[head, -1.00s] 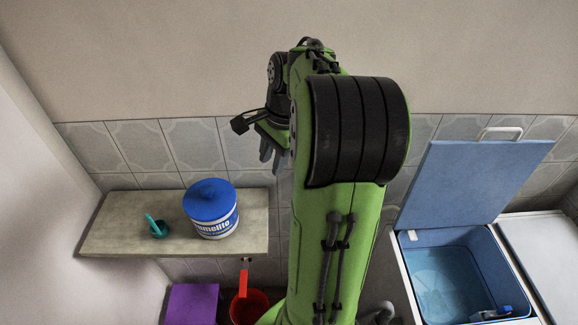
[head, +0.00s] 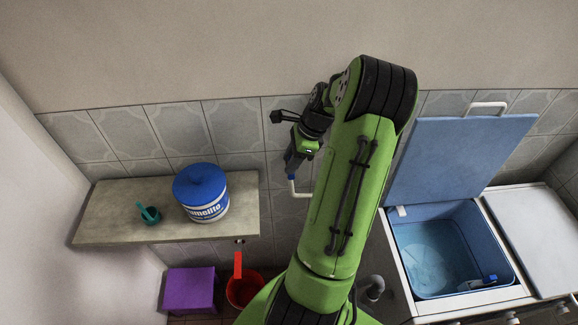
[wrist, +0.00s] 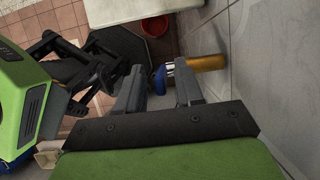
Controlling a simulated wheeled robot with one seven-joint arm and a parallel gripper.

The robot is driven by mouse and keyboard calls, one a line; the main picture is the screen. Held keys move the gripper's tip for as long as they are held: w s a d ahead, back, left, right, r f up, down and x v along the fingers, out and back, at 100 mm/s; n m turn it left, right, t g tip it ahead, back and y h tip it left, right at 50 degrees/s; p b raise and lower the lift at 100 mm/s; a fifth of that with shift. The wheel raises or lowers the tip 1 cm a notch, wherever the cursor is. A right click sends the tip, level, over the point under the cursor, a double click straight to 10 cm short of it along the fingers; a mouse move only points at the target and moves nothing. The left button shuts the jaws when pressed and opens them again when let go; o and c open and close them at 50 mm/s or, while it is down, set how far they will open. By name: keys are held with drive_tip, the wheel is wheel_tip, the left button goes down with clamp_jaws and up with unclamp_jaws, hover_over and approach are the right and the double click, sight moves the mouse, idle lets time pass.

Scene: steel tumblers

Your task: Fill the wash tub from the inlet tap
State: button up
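The wash tub (head: 437,258) is a blue basin in a white washer at right, its blue lid (head: 455,160) raised. Its floor is pale blue; I cannot tell whether it holds water. The inlet tap shows at the tiled wall as a small blue part (head: 292,179) above a white pipe (head: 301,194), partly hidden by my arm. My gripper (head: 290,165) is just above it. In the wrist view my gripper (wrist: 160,88) is open, with a blue handle (wrist: 160,77) showing between its fingertips; contact is unclear. A brass-coloured cylinder (wrist: 207,62) lies beside it.
A grey pipe (head: 372,287) stands beside the washer. The tiled wall is close to my gripper.

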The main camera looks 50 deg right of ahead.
drive_tip(key=shift+x, duration=0.95)
clamp_jaws()
